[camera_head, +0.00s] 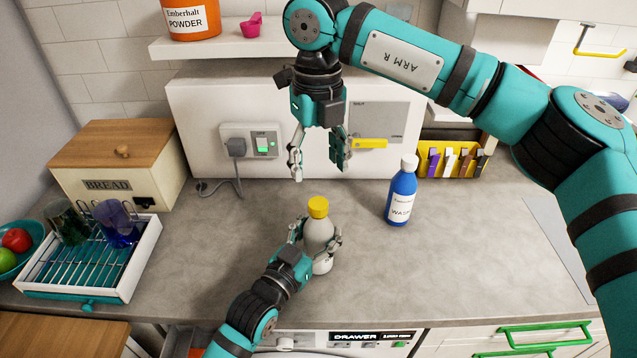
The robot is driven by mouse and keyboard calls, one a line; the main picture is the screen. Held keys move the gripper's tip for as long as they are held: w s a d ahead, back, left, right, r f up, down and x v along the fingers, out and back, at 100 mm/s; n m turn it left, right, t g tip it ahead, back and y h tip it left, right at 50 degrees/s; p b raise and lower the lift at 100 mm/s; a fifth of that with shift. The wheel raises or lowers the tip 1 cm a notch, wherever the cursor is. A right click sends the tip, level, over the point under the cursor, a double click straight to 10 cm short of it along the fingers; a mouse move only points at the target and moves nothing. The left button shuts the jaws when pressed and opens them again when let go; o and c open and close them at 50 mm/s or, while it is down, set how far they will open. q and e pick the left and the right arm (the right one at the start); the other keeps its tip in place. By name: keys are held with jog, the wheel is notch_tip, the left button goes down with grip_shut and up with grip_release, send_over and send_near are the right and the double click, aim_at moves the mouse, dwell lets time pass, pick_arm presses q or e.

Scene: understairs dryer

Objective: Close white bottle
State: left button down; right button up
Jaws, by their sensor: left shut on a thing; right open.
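The white bottle (320,232) stands upright on the grey counter, with a yellow cap (318,207) sitting on its top. I cannot tell how tightly the cap sits. My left gripper (320,240) is shut around the bottle's body from the front, and its fingers hide part of the sides. My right gripper (320,172) hangs above and slightly behind the cap, pointing down. Its fingers are apart with nothing between them.
A blue wash bottle (402,195) with a white cap stands to the right. A bread box (120,165), a dish rack (95,255) with cups and a fruit bowl are on the left. A shelf (225,43) and yellow caddy (450,160) are behind.

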notch_tip(320, 180, up, 3)
jog(key=shift+f, duration=0.15)
pick_arm(q)
jog(key=shift+c, duration=1.4)
grip_release()
jog(key=v, duration=1.2)
jog(key=shift+f, duration=0.15)
pick_arm(e)
jog(key=shift+f, duration=0.1)
